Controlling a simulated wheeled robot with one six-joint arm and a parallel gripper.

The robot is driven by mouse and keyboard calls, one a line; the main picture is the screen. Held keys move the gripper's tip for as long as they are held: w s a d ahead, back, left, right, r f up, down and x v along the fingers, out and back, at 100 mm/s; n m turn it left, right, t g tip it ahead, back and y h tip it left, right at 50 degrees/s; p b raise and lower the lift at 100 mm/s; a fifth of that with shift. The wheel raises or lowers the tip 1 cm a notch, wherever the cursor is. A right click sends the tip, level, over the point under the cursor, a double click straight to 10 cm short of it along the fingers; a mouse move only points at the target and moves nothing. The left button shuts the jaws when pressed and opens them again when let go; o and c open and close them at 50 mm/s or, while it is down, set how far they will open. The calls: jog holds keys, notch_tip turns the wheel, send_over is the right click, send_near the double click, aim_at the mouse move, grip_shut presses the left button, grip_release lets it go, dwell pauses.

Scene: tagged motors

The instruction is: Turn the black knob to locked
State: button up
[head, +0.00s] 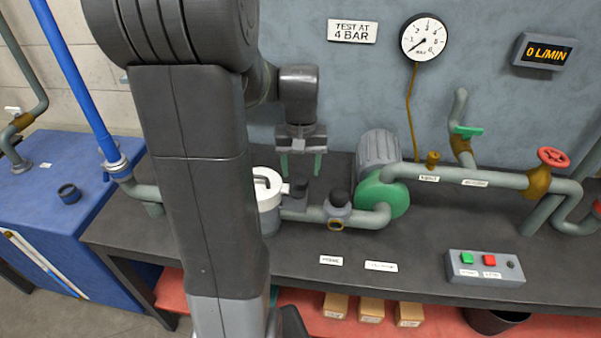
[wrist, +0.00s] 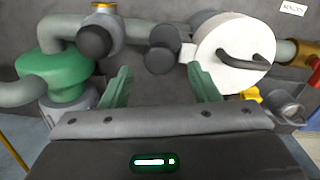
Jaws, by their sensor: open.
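A short black knob (head: 300,188) stands on the pipe between the white-lidded pot and the pump. In the wrist view the black knob (wrist: 162,50) shows ahead of and between the fingertips. My gripper (head: 301,172) is open, pointing down above this knob, with nothing between its green fingers; it also shows in the wrist view (wrist: 159,72). A second black, round-topped cap (head: 337,197) sits to the right on a brass-windowed fitting, and shows left of the fingers in the wrist view (wrist: 95,42). No locked mark is readable.
The white-lidded pot (head: 268,190) stands close left of the knob, the green pump (head: 382,195) to the right. A switch box (head: 485,268) with green and red buttons and a small black knob sits at the bench's front right. Bare bench (head: 420,235) lies between.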

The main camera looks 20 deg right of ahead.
aim_at(299, 187)
jog(key=shift+s+f, duration=0.1)
jog(key=shift+f, duration=1.3)
jog(key=shift+c, duration=0.5)
jog(key=c, duration=0.9)
